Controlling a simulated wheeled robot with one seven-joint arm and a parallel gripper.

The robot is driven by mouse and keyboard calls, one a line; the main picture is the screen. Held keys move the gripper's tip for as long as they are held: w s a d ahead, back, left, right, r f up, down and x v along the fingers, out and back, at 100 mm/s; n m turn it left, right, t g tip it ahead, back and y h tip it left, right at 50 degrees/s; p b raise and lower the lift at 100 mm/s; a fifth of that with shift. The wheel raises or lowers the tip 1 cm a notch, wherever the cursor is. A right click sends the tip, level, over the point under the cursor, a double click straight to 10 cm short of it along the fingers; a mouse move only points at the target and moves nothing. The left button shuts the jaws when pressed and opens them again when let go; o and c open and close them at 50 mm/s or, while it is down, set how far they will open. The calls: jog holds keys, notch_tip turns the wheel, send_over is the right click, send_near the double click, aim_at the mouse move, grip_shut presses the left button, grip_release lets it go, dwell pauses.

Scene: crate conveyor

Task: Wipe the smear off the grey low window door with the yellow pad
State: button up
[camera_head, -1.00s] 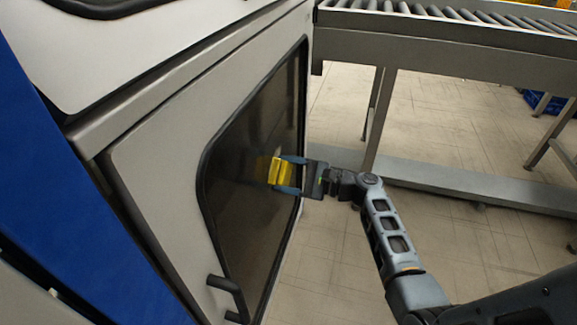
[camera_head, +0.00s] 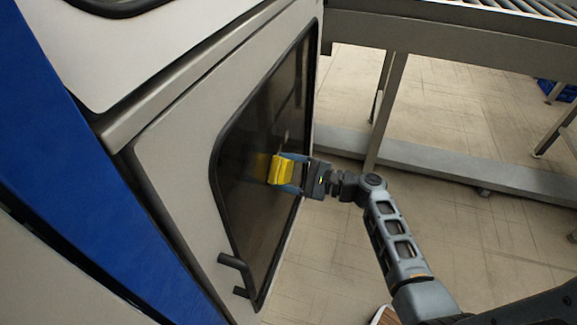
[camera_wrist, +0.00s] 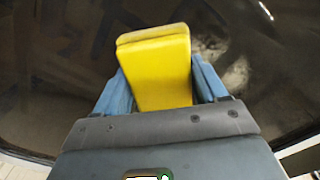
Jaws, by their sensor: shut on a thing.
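The grey low window door (camera_head: 185,155) has a dark glass pane (camera_head: 262,215) in a black seal and a dark handle (camera_head: 237,274) at its lower edge. My gripper (camera_head: 290,172) is shut on the yellow pad (camera_head: 281,170) and holds it in front of the pane. A yellow reflection of the pad shows in the glass; I cannot tell whether the pad touches it. In the wrist view the pad (camera_wrist: 157,68) sits between the blue fingers. A pale smear (camera_wrist: 235,75) shows on the dark glass to the right of the pad; part of it may be hidden.
A roller conveyor (camera_head: 450,40) on grey legs stands behind and to the right. A blue crate (camera_head: 557,90) lies under it at the far right. A blue panel (camera_head: 75,150) borders the machine on the left. Tiled floor (camera_head: 330,260) is open right of the door.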

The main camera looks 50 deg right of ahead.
aim_at(288, 134)
jog(key=shift+r+p, duration=1.05)
jog(key=shift+r, duration=0.35)
jog(key=shift+w+d+f+b, duration=0.1)
jog(key=shift+w+d+b, duration=0.1)
jog(key=shift+d, duration=0.35)
jog(key=shift+w+d+f+b, duration=0.15)
jog(key=shift+d+b, duration=0.1)
jog(key=shift+d, duration=0.35)
jog(key=shift+w+d+r+b, duration=0.1)
jog(key=shift+w+d+b, duration=0.1)
jog(key=shift+d, duration=0.35)
jog(key=shift+w+d+b, duration=0.4)
jog(key=shift+d+b, duration=0.05)
jog(key=shift+d, duration=0.55)
jog(key=shift+w+d+b, duration=0.45)
jog(key=shift+d+b, duration=0.05)
jog(key=shift+d, duration=0.5)
jog(key=shift+w+d+b, duration=0.4)
jog(key=shift+d+b, duration=0.05)
jog(key=shift+d, duration=0.55)
jog(key=shift+w+d, duration=0.2)
jog(key=shift+d, duration=0.35)
jog(key=shift+a, duration=0.1)
